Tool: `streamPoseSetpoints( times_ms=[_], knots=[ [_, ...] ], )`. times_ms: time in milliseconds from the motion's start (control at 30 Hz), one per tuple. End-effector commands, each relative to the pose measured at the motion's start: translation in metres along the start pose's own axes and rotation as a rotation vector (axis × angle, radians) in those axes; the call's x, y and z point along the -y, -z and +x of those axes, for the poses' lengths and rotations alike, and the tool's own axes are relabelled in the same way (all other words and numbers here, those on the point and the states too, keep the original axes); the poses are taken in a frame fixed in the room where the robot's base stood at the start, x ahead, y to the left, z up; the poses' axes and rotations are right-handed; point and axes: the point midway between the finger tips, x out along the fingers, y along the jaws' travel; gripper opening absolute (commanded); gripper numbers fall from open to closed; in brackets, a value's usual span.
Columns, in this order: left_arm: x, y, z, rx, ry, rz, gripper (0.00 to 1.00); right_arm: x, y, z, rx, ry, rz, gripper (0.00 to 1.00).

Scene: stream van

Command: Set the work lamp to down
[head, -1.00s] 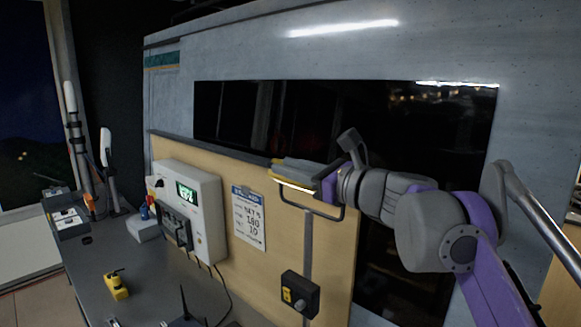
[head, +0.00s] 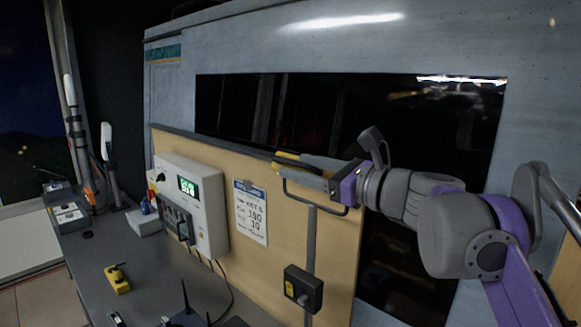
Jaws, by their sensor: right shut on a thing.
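The work lamp (head: 289,156) is at the top edge of the wooden panel, on a dark U-shaped bracket (head: 312,205) on an upright post. Little of the lamp shows; a dim yellowish part is seen at the gripper's fingertips, and the fingers hide most of its body. My right gripper (head: 287,161) reaches in from the right and is shut on the work lamp. No bright lit strip shows now, and the lamp's exact tilt is hard to tell. My left gripper is not in view.
A black switch box (head: 303,289) is on the panel below the bracket. A white control box (head: 191,206) with a green display and a paper notice (head: 250,212) are to the left. A yellow device (head: 117,279) stands on the grey bench (head: 90,262). A dark window lies behind my arm.

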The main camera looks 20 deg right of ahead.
Motion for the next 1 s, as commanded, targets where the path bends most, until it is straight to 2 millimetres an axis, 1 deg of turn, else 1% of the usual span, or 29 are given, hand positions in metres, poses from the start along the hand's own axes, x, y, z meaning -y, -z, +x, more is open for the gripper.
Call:
streamPoseSetpoints(
  times_ms=[33,200,300,400,567,1000],
  knots=[
    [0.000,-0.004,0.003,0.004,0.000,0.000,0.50,0.001,0.007,-0.014,-0.013,0.009,-0.002,0.45],
    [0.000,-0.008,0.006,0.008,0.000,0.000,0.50,0.000,0.006,-0.049,-0.012,0.008,-0.001,0.45],
    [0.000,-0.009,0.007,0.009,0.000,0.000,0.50,0.000,0.005,-0.062,-0.010,0.007,0.000,0.45],
    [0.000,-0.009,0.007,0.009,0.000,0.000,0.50,-0.001,0.004,-0.071,-0.007,0.005,0.000,0.45],
    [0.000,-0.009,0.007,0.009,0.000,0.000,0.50,-0.001,0.002,-0.076,-0.005,0.003,0.000,0.45],
    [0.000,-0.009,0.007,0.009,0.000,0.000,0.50,-0.001,0.001,-0.076,-0.004,0.002,-0.001,0.45]
  ],
)
